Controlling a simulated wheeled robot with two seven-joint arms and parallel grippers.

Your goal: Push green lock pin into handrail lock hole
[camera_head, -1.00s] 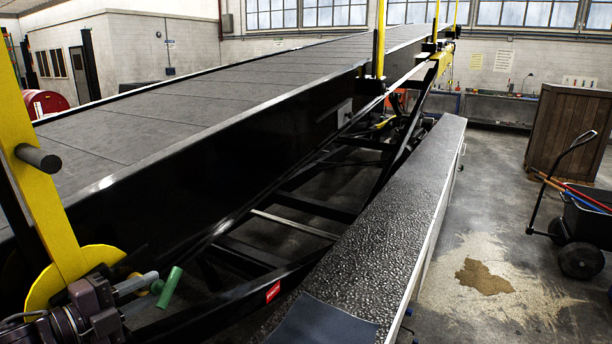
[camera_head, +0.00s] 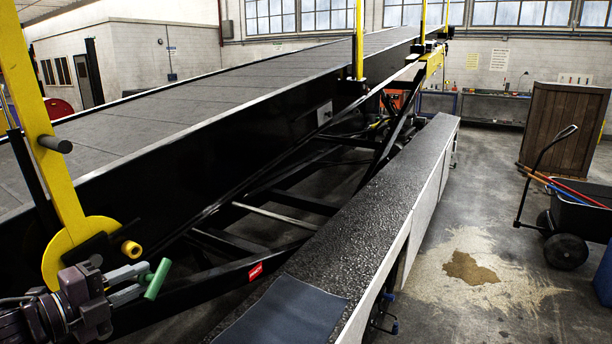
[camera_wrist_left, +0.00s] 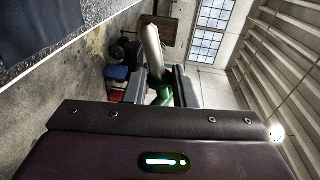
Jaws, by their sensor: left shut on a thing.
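The green lock pin (camera_head: 157,279) is held tilted in the fingers of my left gripper (camera_head: 136,281), which is shut on it. In the left wrist view the green part (camera_wrist_left: 162,96) sits between the two grey fingers, with a pale rod (camera_wrist_left: 151,48) extending beyond it. The yellow handrail (camera_head: 45,130) rises at the left edge from a round yellow plate (camera_head: 65,262). A short yellow tube (camera_head: 132,249) sticks out beside the plate; I cannot tell if it is the lock hole. The pin is below and right of the tube, apart from it in the picture. My right gripper is out of view.
The black belt loader side (camera_head: 190,170) runs behind the gripper. A dark textured ledge (camera_head: 370,195) lies to the right, with a red label (camera_head: 255,271) on the frame nearby. A grey peg (camera_head: 55,144) sticks out from the handrail. Floor farther right is open before a black cart (camera_head: 585,220).

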